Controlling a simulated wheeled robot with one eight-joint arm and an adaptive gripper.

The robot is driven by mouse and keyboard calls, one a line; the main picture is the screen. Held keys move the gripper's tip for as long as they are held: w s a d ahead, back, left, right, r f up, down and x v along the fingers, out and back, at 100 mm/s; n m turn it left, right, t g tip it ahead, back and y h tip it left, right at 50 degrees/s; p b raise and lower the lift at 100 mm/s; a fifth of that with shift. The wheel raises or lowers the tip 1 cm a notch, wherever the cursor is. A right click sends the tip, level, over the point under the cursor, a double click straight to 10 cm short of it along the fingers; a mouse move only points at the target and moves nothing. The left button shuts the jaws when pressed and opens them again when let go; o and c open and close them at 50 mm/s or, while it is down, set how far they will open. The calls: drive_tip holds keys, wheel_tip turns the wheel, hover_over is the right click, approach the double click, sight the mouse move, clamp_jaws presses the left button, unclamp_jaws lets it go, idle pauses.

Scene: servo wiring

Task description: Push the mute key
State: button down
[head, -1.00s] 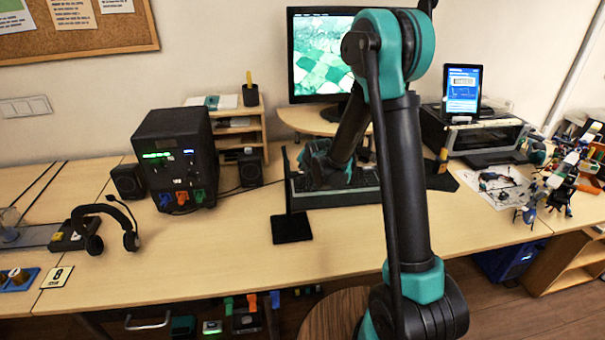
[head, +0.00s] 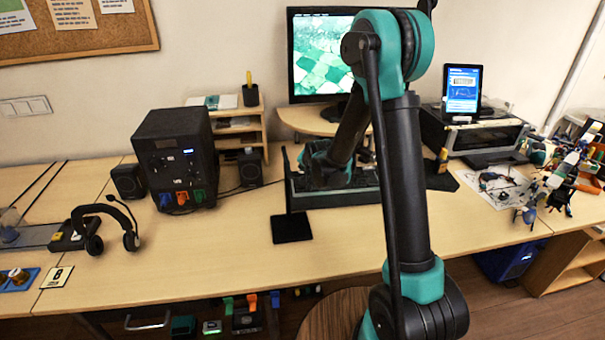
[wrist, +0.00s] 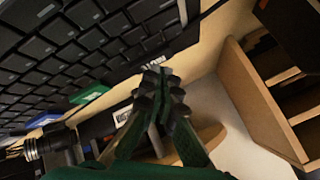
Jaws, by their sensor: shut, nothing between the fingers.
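The black keyboard (head: 355,197) lies on the desk in front of the monitor. In the wrist view its key rows (wrist: 75,55) fill the upper left at a slant. My gripper (wrist: 163,78) is shut and empty, its dark ribbed fingertips together near the keyboard's edge. A small white label (wrist: 153,61) sits by that edge, just above the fingertips; its lettering is too small to read surely. I cannot tell which key is mute, or whether the fingertips touch anything. In the head view my arm's end is over the keyboard and the fingertips are hidden.
The monitor (head: 310,75) stands behind the keyboard on a wooden riser (head: 298,118). A thin black stand (head: 291,225) rises at the keyboard's left end. A black box (head: 172,150), speakers and a headset (head: 105,225) are to the left.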

sight(303, 174)
drive_tip(key=shift+r, duration=0.55)
drive_tip(key=shift+r, duration=0.1)
drive_tip(key=shift+r, duration=2.4)
